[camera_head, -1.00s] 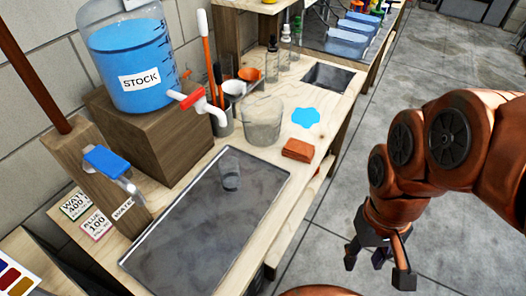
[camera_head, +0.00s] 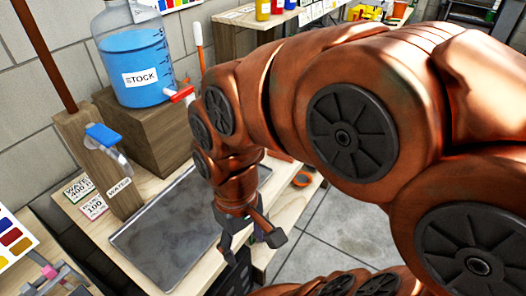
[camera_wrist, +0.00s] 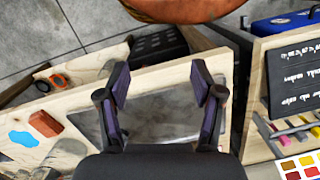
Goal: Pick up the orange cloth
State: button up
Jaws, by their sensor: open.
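The orange cloth (camera_wrist: 45,123) is a small folded block on the wooden bench at the left of the wrist view. In the head view my arm hides most or all of the spot where it lay. My gripper (camera_head: 250,238) points down near the front edge of the metal tray (camera_head: 140,240). In the wrist view my gripper (camera_wrist: 160,82) is open with nothing between its fingers, above the tray's region. The cloth lies well to the left of the fingers there, apart from them.
A blue spill (camera_wrist: 23,139) lies beside the cloth, and a clear container (camera_wrist: 68,152) stands near it. The blue stock jug (camera_head: 137,65) stands on a wooden block (camera_head: 150,135) behind the tray. A dark chalkboard (camera_wrist: 294,75) is at the right of the wrist view.

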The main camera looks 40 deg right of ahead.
jog(key=o, duration=0.4)
jog(key=w+d+b, duration=0.1)
jog(key=w, duration=0.3)
jog(key=w+d+n+t+y+b, duration=0.1)
jog(key=w, duration=0.3)
jog(key=w+d+n+b, duration=0.1)
jog(key=w, duration=0.3)
jog(key=shift+w+d+f+y, duration=0.1)
jog(key=shift+w+y, duration=0.05)
jog(key=shift+y, duration=0.15)
jog(key=w+d+f+n+t+b, duration=0.15)
jog(key=w+d+b, duration=0.25)
jog(key=w+d, duration=0.6)
jog(key=w+d+f+t+b, duration=0.1)
jog(key=d+f, duration=0.1)
jog(key=d, duration=0.6)
jog(key=w+d+f+t+b, duration=0.1)
jog(key=d+f+b, duration=0.1)
jog(key=d, duration=0.7)
jog(key=w+d+f+t+b, duration=0.1)
jog(key=d+f, duration=0.2)
jog(key=d, duration=0.5)
jog(key=shift+d, duration=0.15)
jog(key=shift+d+f, duration=0.15)
jog(key=shift+x, duration=3.6)
jog(key=shift+s, duration=0.2)
jog(key=shift+f, duration=0.35)
